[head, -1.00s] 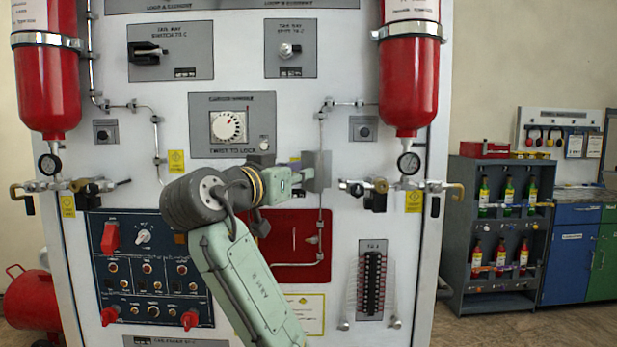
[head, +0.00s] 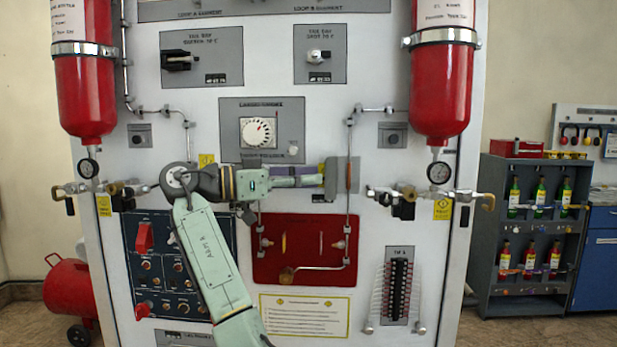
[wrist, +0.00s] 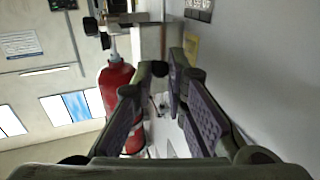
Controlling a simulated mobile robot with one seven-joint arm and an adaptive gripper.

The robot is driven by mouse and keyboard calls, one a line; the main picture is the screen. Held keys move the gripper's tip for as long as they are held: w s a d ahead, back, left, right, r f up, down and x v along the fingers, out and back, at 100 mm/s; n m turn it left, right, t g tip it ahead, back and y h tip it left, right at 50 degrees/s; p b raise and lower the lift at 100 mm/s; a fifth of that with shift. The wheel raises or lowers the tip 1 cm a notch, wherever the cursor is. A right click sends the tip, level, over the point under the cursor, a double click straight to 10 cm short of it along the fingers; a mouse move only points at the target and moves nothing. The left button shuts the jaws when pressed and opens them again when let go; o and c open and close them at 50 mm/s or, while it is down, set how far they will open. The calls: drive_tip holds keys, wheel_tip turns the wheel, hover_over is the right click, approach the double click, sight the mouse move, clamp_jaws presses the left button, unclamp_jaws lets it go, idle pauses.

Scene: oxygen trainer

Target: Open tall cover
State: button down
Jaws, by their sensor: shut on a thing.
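A flat grey plate (head: 341,192) stands at my gripper's tip in the head view, in front of the white panel; it looks like the tall cover, but I cannot be sure. An upright brown strip (head: 349,177) shows on it. My gripper (head: 323,178) reaches in from the left and meets the plate's left side. In the wrist view, the fingers (wrist: 161,76) with purple pads stand some way apart, and the held part is hard to make out. The exact contact is hidden.
A red recessed panel (head: 300,225) with a bent pipe lies below my gripper. A dial (head: 258,132) is above left. Red cylinders (head: 442,95) with gauges and valves flank the panel; one also shows in the wrist view (wrist: 118,95). A bottle shelf (head: 500,240) stands right.

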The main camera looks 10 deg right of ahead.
drive_tip(key=shift+r, duration=0.1)
idle(0.4)
drive_tip(key=c, duration=1.6)
unclamp_jaws()
drive_tip(key=shift+d, duration=0.1)
drive_tip(key=a, duration=1.2)
drive_tip(key=shift+s, duration=0.3)
